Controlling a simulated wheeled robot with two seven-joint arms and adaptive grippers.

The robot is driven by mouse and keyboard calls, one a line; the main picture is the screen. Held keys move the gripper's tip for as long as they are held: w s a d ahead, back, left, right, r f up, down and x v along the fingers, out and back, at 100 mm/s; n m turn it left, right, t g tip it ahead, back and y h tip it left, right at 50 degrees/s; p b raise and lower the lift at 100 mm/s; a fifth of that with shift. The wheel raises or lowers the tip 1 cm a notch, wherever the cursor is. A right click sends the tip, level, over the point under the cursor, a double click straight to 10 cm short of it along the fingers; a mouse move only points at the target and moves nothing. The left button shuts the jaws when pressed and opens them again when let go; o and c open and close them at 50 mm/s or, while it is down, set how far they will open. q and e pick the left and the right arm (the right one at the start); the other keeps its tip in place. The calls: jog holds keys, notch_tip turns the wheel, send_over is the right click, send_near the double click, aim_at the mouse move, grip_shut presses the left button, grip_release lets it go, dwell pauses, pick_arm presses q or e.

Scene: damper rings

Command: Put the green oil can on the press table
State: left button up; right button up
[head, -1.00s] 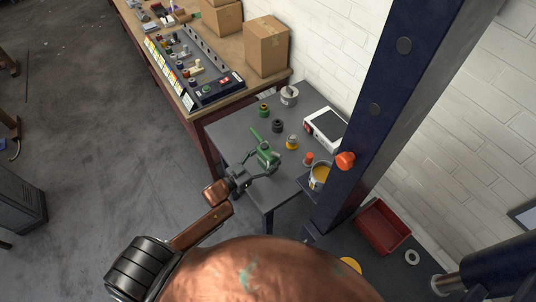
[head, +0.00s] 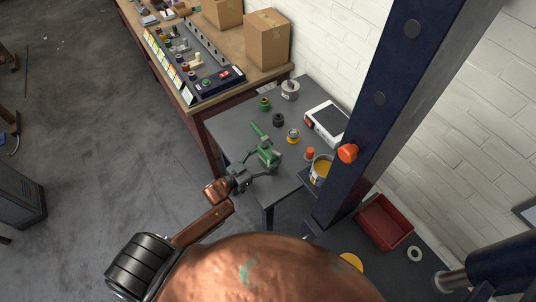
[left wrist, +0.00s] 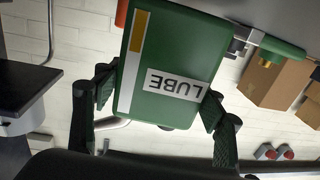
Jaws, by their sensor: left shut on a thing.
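The green oil can (head: 267,156) is between the fingers of my left gripper (head: 262,165), over the near part of the grey side table (head: 228,126). In the left wrist view, the can (left wrist: 172,65) fills the middle, with its LUBE label upside down in the picture. Both fingers of my left gripper (left wrist: 158,108) press on its sides. I cannot tell whether its base touches the table. My right gripper is not in view.
A yellow-filled tin (head: 321,170), an orange-capped item (head: 310,153), a white scale (head: 327,123) and several small rings and pots share the side table. A red bin (head: 384,221), a pale ring (head: 414,254) and a yellow disc (head: 350,262) lie on the press table. The column stands between.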

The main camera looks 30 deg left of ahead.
pick_arm(q)
jog(key=shift+f, duration=0.45)
dwell(0.4)
jog(key=o, duration=1.6)
jog(key=shift+f, duration=0.1)
jog(key=v, duration=1.2)
grip_shut()
